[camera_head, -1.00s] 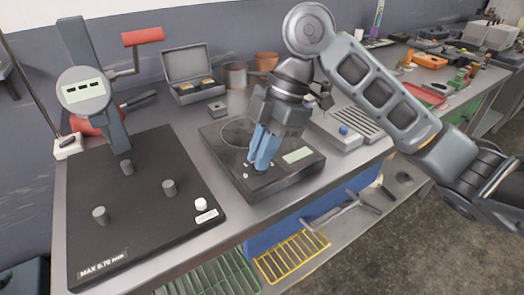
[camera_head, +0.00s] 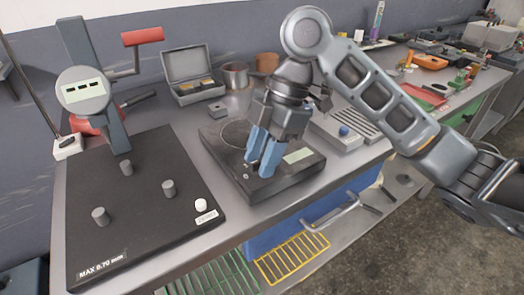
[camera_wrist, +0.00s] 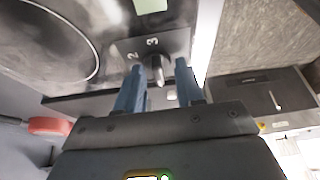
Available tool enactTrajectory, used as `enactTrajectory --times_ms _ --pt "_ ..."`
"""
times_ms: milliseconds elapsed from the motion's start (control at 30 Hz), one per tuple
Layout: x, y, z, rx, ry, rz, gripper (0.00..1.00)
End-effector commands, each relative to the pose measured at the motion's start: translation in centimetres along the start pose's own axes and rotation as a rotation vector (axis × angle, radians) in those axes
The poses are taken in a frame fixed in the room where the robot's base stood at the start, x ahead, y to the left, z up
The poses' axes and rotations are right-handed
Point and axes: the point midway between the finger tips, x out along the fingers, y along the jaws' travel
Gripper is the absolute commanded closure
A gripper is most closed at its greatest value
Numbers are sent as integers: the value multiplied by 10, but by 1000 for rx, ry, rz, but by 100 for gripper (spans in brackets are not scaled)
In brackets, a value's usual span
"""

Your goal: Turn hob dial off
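The black hob (camera_head: 222,133) has a round cooking zone and a pale display panel on its top. Its dial (camera_wrist: 156,70) shows in the wrist view as a dark knob with a light pointer line, beside the printed numbers 2 and 3. My gripper (camera_head: 259,167) is over the front part of the hob, pointing down. In the wrist view my gripper (camera_wrist: 160,68) has its two blue fingers apart, with the dial between and just beyond their tips. I see gaps beside the dial, so it does not look clamped. The head view mostly hides the dial behind the fingers.
A black plate with pegs (camera_head: 90,185) and a gauge stand (camera_head: 85,88) are on the left. An open case (camera_head: 192,78) and metal pot (camera_head: 235,75) stand behind the hob. A grey device with a blue knob (camera_head: 338,138) is close on the right.

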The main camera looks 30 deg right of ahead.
Motion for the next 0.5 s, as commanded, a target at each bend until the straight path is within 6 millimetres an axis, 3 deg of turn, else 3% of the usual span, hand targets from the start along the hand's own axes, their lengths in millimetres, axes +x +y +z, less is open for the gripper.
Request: enactTrajectory --times_ms 267,500 --pt "-8 1 0 0 1 8 63" --pt "-43 1 -1 -1 1 8 63"
